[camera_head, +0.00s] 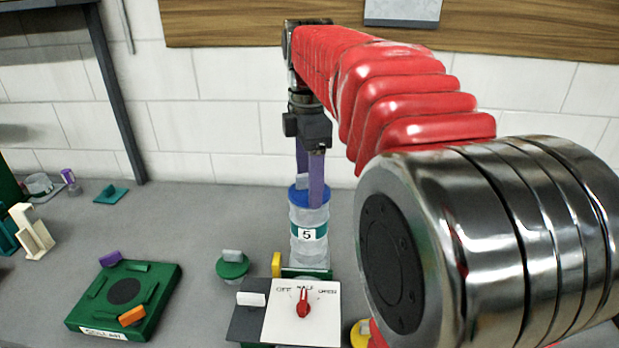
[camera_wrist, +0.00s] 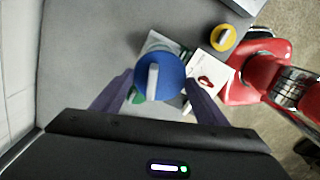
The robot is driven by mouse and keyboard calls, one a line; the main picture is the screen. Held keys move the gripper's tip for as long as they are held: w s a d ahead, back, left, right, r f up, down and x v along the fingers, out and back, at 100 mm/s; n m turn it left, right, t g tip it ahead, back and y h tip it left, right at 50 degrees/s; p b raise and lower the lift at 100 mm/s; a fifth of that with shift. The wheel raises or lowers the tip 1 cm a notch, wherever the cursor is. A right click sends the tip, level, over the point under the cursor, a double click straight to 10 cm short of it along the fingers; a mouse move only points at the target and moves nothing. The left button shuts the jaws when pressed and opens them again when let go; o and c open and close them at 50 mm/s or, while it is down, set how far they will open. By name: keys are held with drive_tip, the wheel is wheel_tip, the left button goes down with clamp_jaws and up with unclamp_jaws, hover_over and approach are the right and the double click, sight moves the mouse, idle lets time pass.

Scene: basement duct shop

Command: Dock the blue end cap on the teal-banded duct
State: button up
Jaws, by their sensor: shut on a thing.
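The teal-banded duct (camera_head: 309,251) stands upright, a pale cylinder with a "5" label on its teal band. The blue end cap (camera_head: 300,195), with a grey handle bar on top, is at the duct's upper end. I cannot tell whether it is fully seated. In the wrist view the blue cap (camera_wrist: 172,76) lies between my purple fingers and hides most of the duct. My gripper (camera_head: 315,190) points down and is shut on the cap, with its fingers at opposite sides of it.
A white dial panel (camera_head: 322,326) with a red knob (camera_head: 303,304) stands in front of the duct. A green cap (camera_head: 232,267) is to its left, and a yellow cap (camera_head: 360,334) is right of the panel. A green fixture (camera_head: 160,283) lies further left. The wall is behind.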

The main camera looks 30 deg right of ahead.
sight(306, 194)
drive_tip(key=shift+f, duration=0.3)
drive_tip(key=o, duration=0.8)
drive_tip(key=shift+r, duration=0.1)
wheel_tip(306, 194, up, 11)
idle(1.3)
idle(0.8)
drive_tip(key=s+a+f+m+t, duration=0.1)
drive_tip(key=s+a+f+m, duration=0.3)
drive_tip(key=f, duration=0.3)
drive_tip(key=s+a+f+m+t, duration=0.2)
drive_tip(key=s+a+f+m, duration=0.3)
drive_tip(key=s+f, duration=0.1)
drive_tip(key=s+a+f+m+t, duration=0.2)
drive_tip(key=s+a+f+m, duration=0.3)
drive_tip(key=f, duration=0.3)
drive_tip(key=shift+f+m, duration=0.15)
drive_tip(key=shift+m, duration=0.15)
drive_tip(key=shift+s+f+t, duration=0.15)
drive_tip(key=shift+f+t, duration=0.15)
drive_tip(key=shift+f, duration=0.1)
